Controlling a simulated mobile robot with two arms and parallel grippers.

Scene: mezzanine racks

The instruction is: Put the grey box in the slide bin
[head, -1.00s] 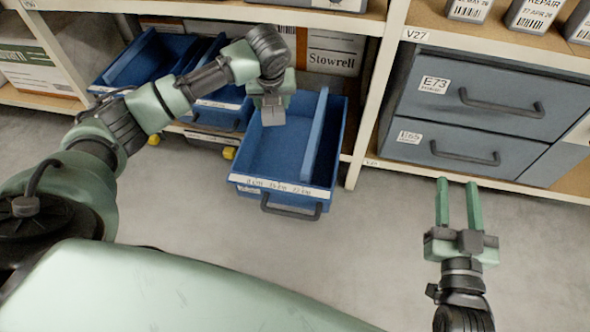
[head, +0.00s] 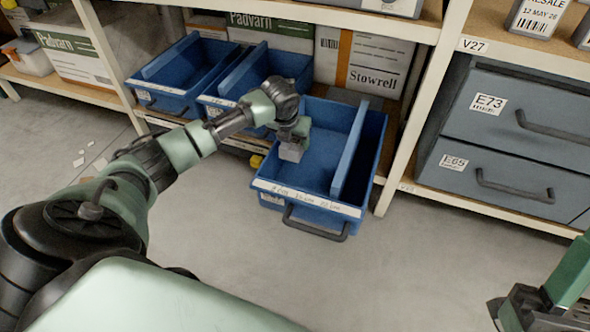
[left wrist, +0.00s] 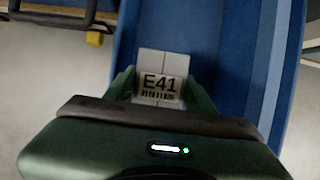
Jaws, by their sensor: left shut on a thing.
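The grey box (head: 291,153) is held in my left gripper (head: 294,135), which is shut on it. The box hangs over the left compartment of the pulled-out blue slide bin (head: 335,211); how far it is above the bin floor is hard to tell. In the left wrist view the box (left wrist: 158,62) sits between the fingers with an E41 label, and blue bin surface (left wrist: 225,45) lies behind it. My right gripper (head: 570,265) is cut off by the lower right picture edge, so its opening is not clear.
Two more blue bins (head: 165,101) stand on the shelf to the left. A white rack post (head: 418,105) rises right of the slide bin, with grey drawers (head: 490,185) marked E73 and E65 beyond it. The floor (head: 400,275) in front is clear.

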